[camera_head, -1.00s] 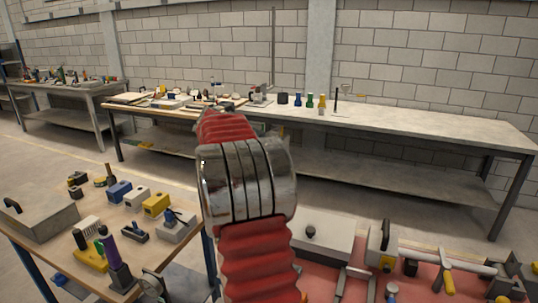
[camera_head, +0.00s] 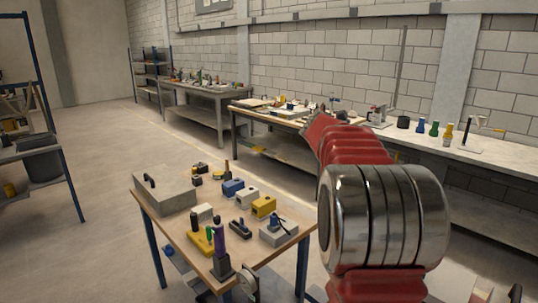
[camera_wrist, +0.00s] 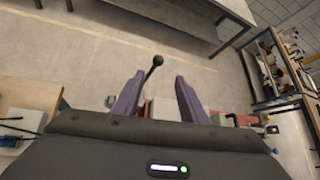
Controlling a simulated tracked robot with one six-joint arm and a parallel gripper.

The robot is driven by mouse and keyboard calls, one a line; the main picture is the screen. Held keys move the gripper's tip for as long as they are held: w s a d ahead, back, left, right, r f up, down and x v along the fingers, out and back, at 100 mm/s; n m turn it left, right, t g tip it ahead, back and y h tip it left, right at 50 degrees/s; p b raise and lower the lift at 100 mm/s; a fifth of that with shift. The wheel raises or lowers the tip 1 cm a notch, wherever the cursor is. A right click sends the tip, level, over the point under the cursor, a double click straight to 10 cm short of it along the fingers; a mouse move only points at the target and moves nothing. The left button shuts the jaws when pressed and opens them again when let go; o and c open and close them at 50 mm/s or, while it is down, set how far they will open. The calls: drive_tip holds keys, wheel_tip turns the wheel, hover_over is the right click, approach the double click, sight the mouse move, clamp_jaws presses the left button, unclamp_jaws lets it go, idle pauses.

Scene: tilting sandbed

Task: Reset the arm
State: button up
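My arm, with red ribbed sleeves and a shiny metal ring joint, fills the lower right of the head view and reaches toward the back wall. My gripper (camera_wrist: 158,92) shows in the wrist view, with its two dark purple fingers spread apart and nothing held between them. A black-knobbed rod (camera_wrist: 157,64) shows between and beyond the fingertips; I cannot tell how far off it is. In the head view the gripper cannot be made out past the arm.
A wooden table (camera_head: 182,258) with blocks, tools and a grey box (camera_head: 163,193) stands left of my arm. A long workbench (camera_head: 490,147) with small bottles runs along the brick wall. Shelving (camera_head: 66,183) stands at far left. Open floor (camera_head: 105,150) lies between.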

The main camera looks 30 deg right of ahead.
drive_tip(key=s+a+f+m+t+y, duration=0.1)
drive_tip(key=s+a+f+m+y, duration=0.25)
drive_tip(key=a+f+m, duration=0.9)
drive_tip(key=s+a+m+t+y, duration=0.1)
drive_tip(key=s+a, duration=0.4)
drive_tip(key=a, duration=0.7)
drive_tip(key=s+a+m+t+y, duration=0.2)
drive_tip(key=s+a+m+y, duration=0.2)
drive_tip(key=a, duration=0.9)
drive_tip(key=s+a+m+t+y, duration=0.2)
drive_tip(key=s+a+m, duration=0.2)
drive_tip(key=a, duration=0.9)
drive_tip(key=shift+s+r, duration=0.15)
drive_tip(key=shift+s, duration=0.8)
